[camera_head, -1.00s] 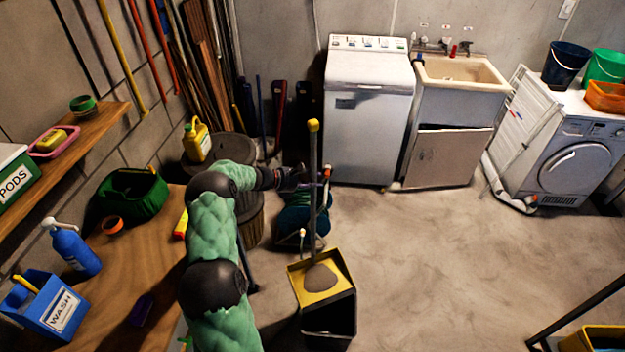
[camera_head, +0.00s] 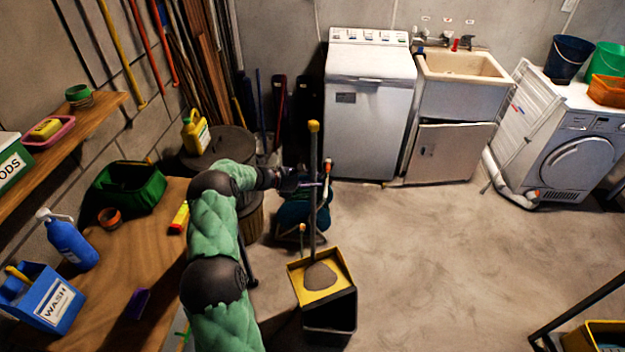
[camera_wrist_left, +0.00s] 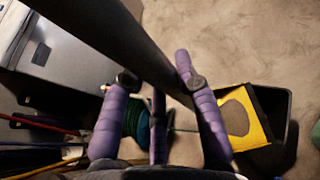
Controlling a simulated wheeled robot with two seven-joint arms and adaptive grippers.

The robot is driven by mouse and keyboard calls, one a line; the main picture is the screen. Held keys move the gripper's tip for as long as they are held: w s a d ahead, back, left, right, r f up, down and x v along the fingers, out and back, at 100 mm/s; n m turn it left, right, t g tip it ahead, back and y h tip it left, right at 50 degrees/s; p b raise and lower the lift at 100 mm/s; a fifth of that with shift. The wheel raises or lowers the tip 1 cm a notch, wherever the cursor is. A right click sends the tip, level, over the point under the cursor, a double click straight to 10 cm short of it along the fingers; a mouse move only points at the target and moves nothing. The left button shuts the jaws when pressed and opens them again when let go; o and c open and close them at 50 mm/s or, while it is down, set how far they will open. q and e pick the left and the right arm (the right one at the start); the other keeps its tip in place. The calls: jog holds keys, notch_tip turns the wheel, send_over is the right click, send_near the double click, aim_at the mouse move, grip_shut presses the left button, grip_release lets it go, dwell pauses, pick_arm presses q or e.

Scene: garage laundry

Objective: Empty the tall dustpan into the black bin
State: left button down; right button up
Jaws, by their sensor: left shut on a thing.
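The tall dustpan has a yellow pan (camera_head: 298,283) with a grey heap of dirt (camera_head: 320,276) in it and a long dark upright handle (camera_head: 313,160) with a yellow tip. My left gripper (camera_head: 318,184) is shut on the handle about midway up. In the left wrist view the dark handle passes between my purple fingers (camera_wrist_left: 172,100), and the yellow pan (camera_wrist_left: 256,133) shows at right. The black bin (camera_head: 330,320) is directly below and in front of the pan in the head view; the pan covers part of it. My right gripper is in neither view.
A wooden bench (camera_head: 170,270) with a blue WASH caddy (camera_head: 45,303) stands at left. A lidded brown barrel (camera_head: 225,145) and a dark green coiled thing (camera_head: 300,222) are behind the arm. Open concrete floor (camera_head: 440,250) lies to the right.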

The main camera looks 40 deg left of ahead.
pick_arm(q)
jog(key=shift+s+d+r, duration=0.15)
jog(key=shift+s+d, duration=0.05)
jog(key=shift+d, duration=0.2)
jog(key=s+d+m+y+b, duration=0.1)
jog(key=s+d+b, duration=0.5)
jog(key=d, duration=0.4)
jog(key=s+d+m+t+b, duration=0.1)
jog(key=s+d+m+b, duration=0.1)
jog(key=s+d+b, duration=0.4)
jog(key=s+d+m+t+y+b, duration=0.1)
jog(key=s+d+b, duration=0.5)
jog(key=d, duration=1)
jog(key=shift+m+y+b, duration=0.3)
jog(key=shift+m+b, duration=0.1)
jog(key=shift+b, duration=0.1)
dwell(0.9)
jog(key=shift+s+r, duration=0.1)
dwell(1.5)
